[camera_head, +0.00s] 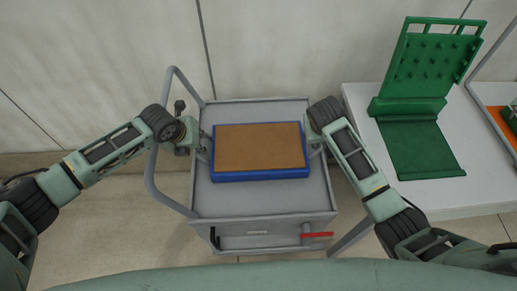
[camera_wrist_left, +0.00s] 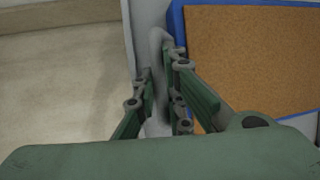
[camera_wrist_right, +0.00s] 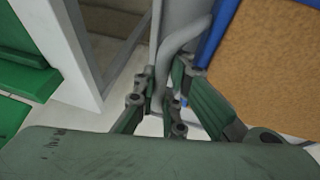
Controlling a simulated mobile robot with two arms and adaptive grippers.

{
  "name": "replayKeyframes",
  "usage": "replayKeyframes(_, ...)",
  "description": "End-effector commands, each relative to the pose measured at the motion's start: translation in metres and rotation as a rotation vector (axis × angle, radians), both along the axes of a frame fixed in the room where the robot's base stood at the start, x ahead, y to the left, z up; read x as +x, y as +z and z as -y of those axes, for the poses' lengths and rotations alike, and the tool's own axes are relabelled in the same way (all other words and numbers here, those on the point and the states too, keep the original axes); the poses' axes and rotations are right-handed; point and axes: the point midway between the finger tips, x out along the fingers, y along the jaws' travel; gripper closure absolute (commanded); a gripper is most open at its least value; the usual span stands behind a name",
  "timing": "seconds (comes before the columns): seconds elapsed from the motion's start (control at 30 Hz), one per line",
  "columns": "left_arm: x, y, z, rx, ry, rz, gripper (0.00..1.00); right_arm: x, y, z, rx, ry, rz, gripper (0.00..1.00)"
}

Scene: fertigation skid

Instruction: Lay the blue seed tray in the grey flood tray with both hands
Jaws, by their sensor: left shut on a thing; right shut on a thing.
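The blue seed tray (camera_head: 262,175), filled with a flat brown surface, is over the grey top of a cart (camera_head: 265,200). I cannot tell whether it rests there or is slightly raised. This rimmed grey top is the only grey tray-like surface I see. My left gripper (camera_head: 204,149) is at the tray's left side, shut on a grey handle (camera_wrist_left: 160,45). My right gripper (camera_head: 313,147) is at the right side, shut on a similar grey handle (camera_wrist_right: 184,38). The tray (camera_wrist_left: 260,55) looks about level. The handles' joins to the tray are partly hidden.
A grey push bar (camera_head: 152,180) rises at the cart's left. A red lever (camera_head: 317,235) is on its front. A white table (camera_head: 475,185) with a green hinged stand (camera_head: 425,75) is at the right. A pale wall is behind.

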Motion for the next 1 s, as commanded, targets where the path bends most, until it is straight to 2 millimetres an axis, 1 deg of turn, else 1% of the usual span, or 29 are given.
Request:
replayKeyframes(0.3,0.001,0.000,-0.002,0.000,0.007,-0.001,1.00,0.000,0.000,0.001,0.000,-0.006,0.001,1.00)
replayKeyframes(0.57,0.002,0.008,-0.002,-0.002,0.008,0.002,1.00,0.001,0.008,0.002,0.000,-0.008,0.005,1.00)
replayKeyframes(0.67,0.002,0.015,-0.002,-0.002,0.008,0.002,1.00,0.001,0.014,0.002,0.000,-0.008,0.005,1.00)
replayKeyframes(1.0,0.002,0.045,-0.002,-0.002,0.010,0.002,1.00,0.001,0.045,0.002,0.000,-0.009,0.004,1.00)
